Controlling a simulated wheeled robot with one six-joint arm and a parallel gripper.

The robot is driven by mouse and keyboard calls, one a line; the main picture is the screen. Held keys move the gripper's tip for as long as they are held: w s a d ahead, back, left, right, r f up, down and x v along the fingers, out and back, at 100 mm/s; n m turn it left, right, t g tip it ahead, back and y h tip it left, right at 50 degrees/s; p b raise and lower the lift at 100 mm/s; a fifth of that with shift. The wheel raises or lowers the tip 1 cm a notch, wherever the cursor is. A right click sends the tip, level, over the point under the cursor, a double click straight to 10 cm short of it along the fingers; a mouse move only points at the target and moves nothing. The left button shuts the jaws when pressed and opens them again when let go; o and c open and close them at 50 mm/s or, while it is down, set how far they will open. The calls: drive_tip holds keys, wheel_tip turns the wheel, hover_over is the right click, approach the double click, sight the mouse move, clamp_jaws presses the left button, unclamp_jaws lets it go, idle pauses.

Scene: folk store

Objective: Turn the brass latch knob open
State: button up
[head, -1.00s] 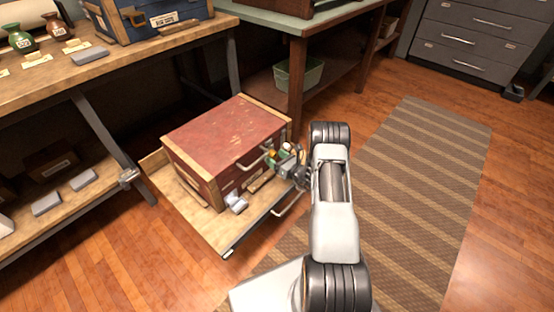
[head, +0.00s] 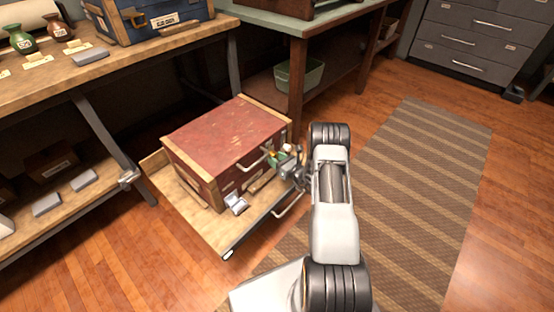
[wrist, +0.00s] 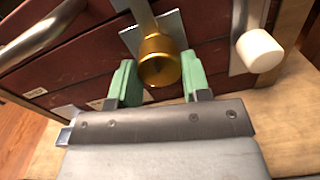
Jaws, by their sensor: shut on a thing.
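The brass latch knob (wrist: 160,68) stands out from a grey metal plate (wrist: 133,38) on the front of the red chest. My gripper (wrist: 160,82) has its two green fingers on either side of the knob and is shut on it. In the head view my gripper (head: 283,160) is at the front right of the red chest (head: 225,135), and the knob cannot be made out clearly there. The chest is closed and sits on a pulled-out wooden tray (head: 205,228).
A metal bar with a white end (wrist: 259,50) stands right of the knob, close to my right finger. A curved metal handle (wrist: 42,32) is at the left. A small grey-white object (head: 237,204) lies on the tray before the chest. A striped rug (head: 410,200) covers the floor at right.

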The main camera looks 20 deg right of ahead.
drive_tip(key=m+p, duration=0.2)
drive_tip(key=m, duration=1.5)
drive_tip(key=shift+r+p, duration=0.15)
drive_tip(key=shift+p, duration=0.15)
drive_tip(key=shift+m, duration=0.4)
drive_tip(key=o, duration=0.9)
drive_tip(key=p+v, duration=0.3)
drive_tip(key=v, duration=1.1)
drive_tip(key=shift+a+r, duration=0.1)
drive_tip(key=shift+r, duration=0.05)
drive_tip(key=shift+w, duration=0.1)
